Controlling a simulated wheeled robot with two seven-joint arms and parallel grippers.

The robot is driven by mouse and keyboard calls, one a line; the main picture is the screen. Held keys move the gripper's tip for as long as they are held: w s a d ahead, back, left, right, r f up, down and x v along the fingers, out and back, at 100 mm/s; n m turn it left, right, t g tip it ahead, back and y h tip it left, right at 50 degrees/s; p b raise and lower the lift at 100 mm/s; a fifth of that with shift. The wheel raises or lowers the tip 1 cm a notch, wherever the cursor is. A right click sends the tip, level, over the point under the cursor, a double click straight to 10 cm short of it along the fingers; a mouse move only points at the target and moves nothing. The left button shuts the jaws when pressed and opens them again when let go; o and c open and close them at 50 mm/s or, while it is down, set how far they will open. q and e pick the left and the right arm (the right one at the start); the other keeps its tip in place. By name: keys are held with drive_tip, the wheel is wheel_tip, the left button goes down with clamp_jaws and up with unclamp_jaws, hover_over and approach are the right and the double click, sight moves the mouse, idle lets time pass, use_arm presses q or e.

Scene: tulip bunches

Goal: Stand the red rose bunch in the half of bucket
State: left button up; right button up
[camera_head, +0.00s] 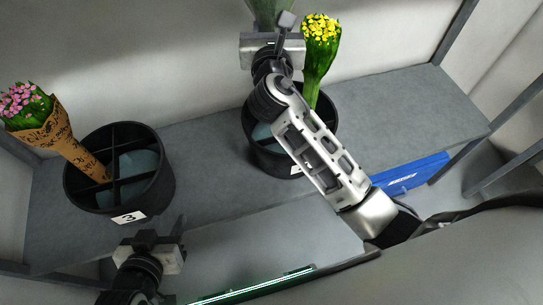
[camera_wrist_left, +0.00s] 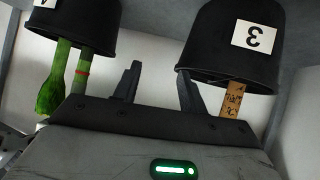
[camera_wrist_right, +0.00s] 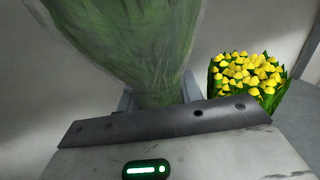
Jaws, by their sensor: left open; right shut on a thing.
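My right gripper (camera_head: 277,42) is shut on a green-wrapped bunch (camera_head: 268,10), held above and behind the right black bucket (camera_head: 262,155). In the right wrist view the bunch (camera_wrist_right: 145,45) shows only its translucent green wrap between the fingers; its flowers are out of frame. I see no red blooms, so I cannot confirm it is the red rose bunch. The right bucket holds a yellow bunch (camera_head: 319,50) and is partly hidden by my right arm. My left gripper (camera_head: 160,238) is open and empty, in front of the left bucket; it also shows in the left wrist view (camera_wrist_left: 158,85).
The left black bucket (camera_head: 167,190), labelled 3, has crossed dividers and holds a pink bunch in brown paper (camera_head: 48,135) leaning left. Both buckets stand on a grey shelf (camera_head: 205,160). A blue box (camera_head: 412,172) lies at the right. The shelf between the buckets is bare.

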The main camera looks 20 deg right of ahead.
use_arm(q)
drive_tip(key=f+b, duration=0.2)
drive_tip(key=b, duration=0.3)
drive_tip(key=d+f+t+b, duration=0.1)
drive_tip(key=b, duration=0.3)
drive_tip(key=shift+w+d+f+h+b, duration=0.1)
drive_tip(key=shift+f+h+b, duration=0.3)
use_arm(e)
wheel_tip(320, 180, down, 17)
drive_tip(key=shift+r, duration=0.2)
drive_tip(key=shift+w, duration=0.1)
use_arm(q)
drive_tip(key=shift+f, duration=0.1)
use_arm(e)
drive_tip(key=shift+f, duration=0.1)
drive_tip(key=o, duration=1.2)
drive_tip(key=shift+f, duration=0.1)
